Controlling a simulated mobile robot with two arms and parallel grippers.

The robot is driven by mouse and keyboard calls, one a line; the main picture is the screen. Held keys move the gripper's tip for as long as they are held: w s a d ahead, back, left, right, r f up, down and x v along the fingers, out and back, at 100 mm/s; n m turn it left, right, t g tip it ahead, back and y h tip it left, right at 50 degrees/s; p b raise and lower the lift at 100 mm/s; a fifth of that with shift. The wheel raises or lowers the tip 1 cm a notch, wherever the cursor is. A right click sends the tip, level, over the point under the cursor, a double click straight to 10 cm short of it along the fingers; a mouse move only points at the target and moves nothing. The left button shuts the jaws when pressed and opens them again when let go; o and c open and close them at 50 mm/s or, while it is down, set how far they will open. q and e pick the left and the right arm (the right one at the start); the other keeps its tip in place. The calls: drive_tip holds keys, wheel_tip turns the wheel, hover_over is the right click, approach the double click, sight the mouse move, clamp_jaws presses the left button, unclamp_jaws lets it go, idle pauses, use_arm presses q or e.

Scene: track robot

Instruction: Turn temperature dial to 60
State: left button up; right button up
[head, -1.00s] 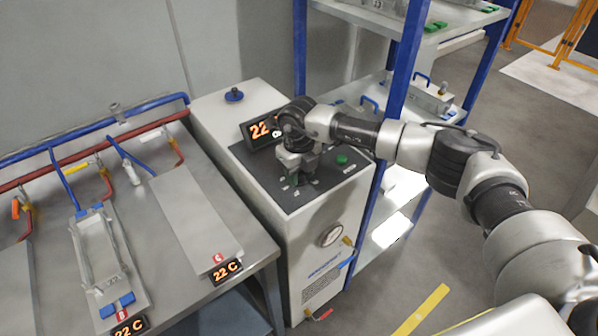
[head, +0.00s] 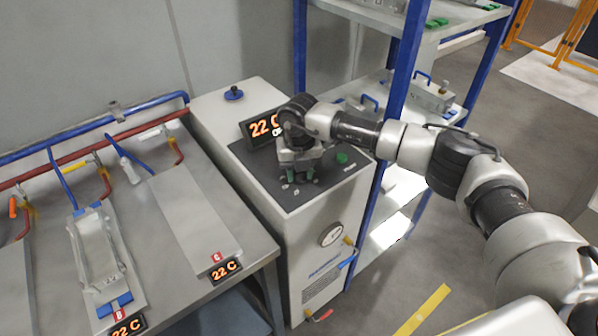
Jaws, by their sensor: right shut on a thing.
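The temperature control unit (head: 228,110) is a tall pale cabinet with a dark control panel (head: 252,172) on its sloped top. Its display (head: 262,128) reads 22 C in orange, partly covered by my right wrist. My right gripper (head: 301,176) points down at the panel from above. It is shut on the temperature dial, which is mostly hidden by the fingers. Pale markings lie on the panel around the fingertips, too small to read. My left gripper is not in the view.
A green button (head: 342,158) sits right of my gripper. A steel bench (head: 165,270) with plates and hoses stands on the left. A blue-framed shelf (head: 400,90) stands close on the right, behind my right arm. A gauge (head: 331,235) is on the cabinet's front.

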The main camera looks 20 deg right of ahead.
drive_tip(key=m, duration=1.2)
idle(0.5)
drive_tip(key=o, duration=0.9)
wheel_tip(320, 180, up, 11)
drive_tip(key=shift+f+b, duration=0.1)
drive_tip(key=shift+b, duration=0.85)
